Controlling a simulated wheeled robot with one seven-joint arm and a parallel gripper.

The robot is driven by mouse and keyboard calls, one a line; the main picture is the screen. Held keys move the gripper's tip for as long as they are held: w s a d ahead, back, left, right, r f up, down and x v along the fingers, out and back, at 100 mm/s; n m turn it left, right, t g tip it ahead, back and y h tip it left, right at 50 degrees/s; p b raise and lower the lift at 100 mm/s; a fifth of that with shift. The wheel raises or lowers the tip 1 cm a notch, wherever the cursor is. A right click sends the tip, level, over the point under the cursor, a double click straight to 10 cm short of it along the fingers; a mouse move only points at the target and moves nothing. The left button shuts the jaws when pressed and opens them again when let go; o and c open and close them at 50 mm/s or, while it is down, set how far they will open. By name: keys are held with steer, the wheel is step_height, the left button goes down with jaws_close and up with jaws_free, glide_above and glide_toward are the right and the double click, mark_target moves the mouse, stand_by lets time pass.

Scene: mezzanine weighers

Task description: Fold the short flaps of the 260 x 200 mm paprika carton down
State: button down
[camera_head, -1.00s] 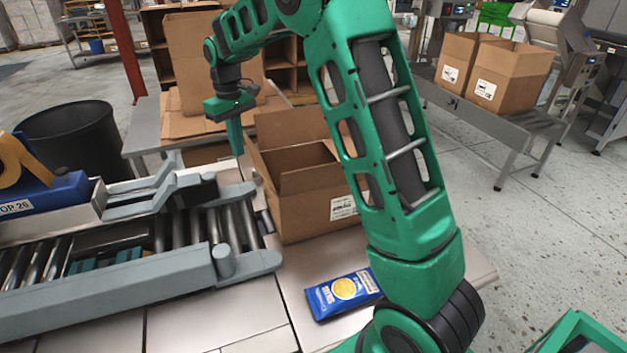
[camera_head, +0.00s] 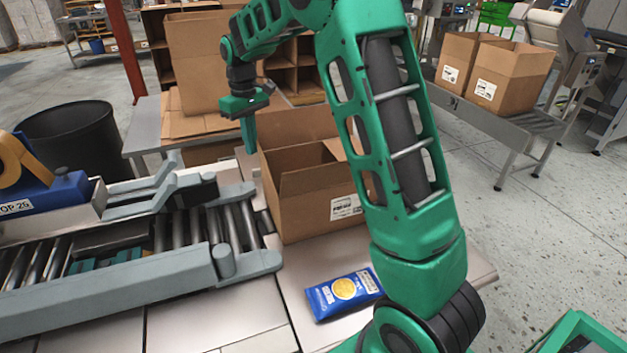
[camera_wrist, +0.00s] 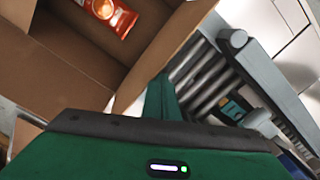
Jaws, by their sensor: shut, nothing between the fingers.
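The open brown carton (camera_head: 320,210) stands on the bench, a white label on its near side. Its far flap (camera_head: 298,126) and near flap (camera_head: 312,178) stand up. Its left short flap (camera_head: 269,175) stands close to upright; my arm hides the right side. My gripper (camera_head: 250,148) is shut and empty, pointing down just outside the left flap. In the wrist view the shut fingers (camera_wrist: 157,98) are beside a carton flap (camera_wrist: 160,45), seemingly touching it. An orange-red packet (camera_wrist: 112,14) lies inside the carton.
A blue packet (camera_head: 344,294) lies on the bench in front of the carton. A roller conveyor with grey rails (camera_head: 150,281) and a tape machine (camera_head: 45,190) are at left. A black bin (camera_head: 75,140) stands behind. Two more cartons (camera_head: 503,78) sit on a conveyor at the right.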

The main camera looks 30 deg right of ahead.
steer(key=d, duration=0.3)
steer(key=s+d, duration=0.1)
steer(key=d, duration=0.1)
steer(key=shift+d+r, duration=0.2)
steer(key=shift+r, duration=0.2)
steer(key=shift+s, duration=0.1)
steer(key=shift+s+d+f, duration=0.15)
steer(key=shift+d+f, duration=0.15)
steer(key=shift+d, duration=0.4)
steer(key=shift+s+d+f, duration=0.1)
steer(key=shift+d+f, duration=0.15)
steer(key=shift+d, duration=0.5)
steer(key=shift+s+d+f, duration=0.15)
steer(key=shift+d+f, duration=0.15)
steer(key=shift+d, duration=0.4)
